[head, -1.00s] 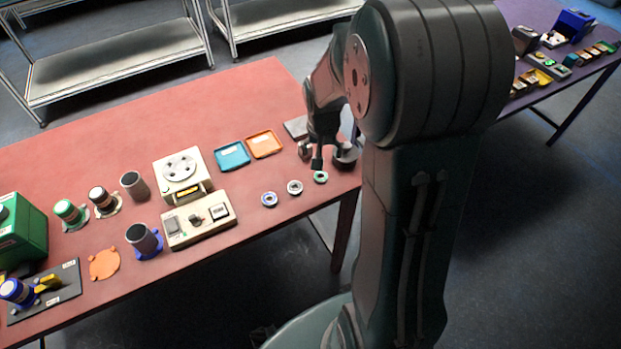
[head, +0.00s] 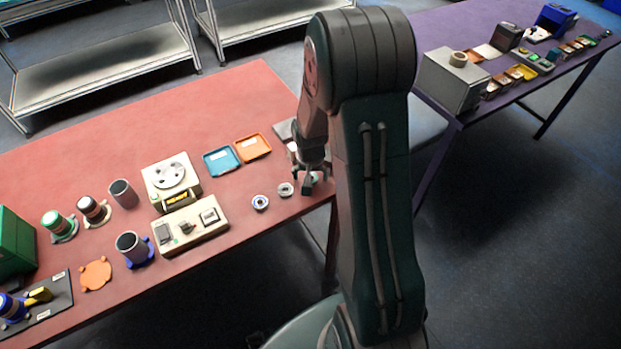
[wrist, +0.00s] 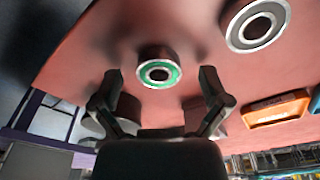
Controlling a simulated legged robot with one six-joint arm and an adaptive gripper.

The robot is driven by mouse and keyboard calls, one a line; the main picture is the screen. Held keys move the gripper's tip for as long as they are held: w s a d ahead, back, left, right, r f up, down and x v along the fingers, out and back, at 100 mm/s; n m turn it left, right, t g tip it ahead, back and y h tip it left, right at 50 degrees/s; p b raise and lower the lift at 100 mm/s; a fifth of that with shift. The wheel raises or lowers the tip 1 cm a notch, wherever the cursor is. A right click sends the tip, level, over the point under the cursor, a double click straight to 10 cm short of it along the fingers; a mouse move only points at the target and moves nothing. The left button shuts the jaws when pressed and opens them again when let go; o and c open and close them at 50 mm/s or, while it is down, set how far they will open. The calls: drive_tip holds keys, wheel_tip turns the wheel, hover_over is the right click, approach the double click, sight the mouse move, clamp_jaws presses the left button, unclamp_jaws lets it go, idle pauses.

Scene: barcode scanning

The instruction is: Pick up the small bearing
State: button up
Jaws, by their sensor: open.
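A small bearing with a green ring (wrist: 160,73) stands out against the red table in the wrist view, between the two fingertips of my gripper (wrist: 162,80). The jaws are open, with a gap on both sides of it; I cannot tell how far below the tips it is. In the head view my gripper (head: 309,180) is low over the table's right end and mostly hides this bearing. A silver-grey bearing (head: 285,189) lies just left of it and also shows at upper right in the wrist view (wrist: 257,26). A blue-ringed bearing (head: 260,203) lies further left.
A blue tray (head: 221,161) and an orange tray (head: 252,148) lie behind the bearings. A beige device (head: 190,228) stands to the left. The red table's (head: 240,95) right edge is close to my gripper. A purple table (head: 440,38) stands apart at right.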

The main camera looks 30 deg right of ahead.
drive_tip(key=c, duration=1.3)
drive_tip(key=shift+o, duration=0.2)
drive_tip(key=shift+r, duration=0.1)
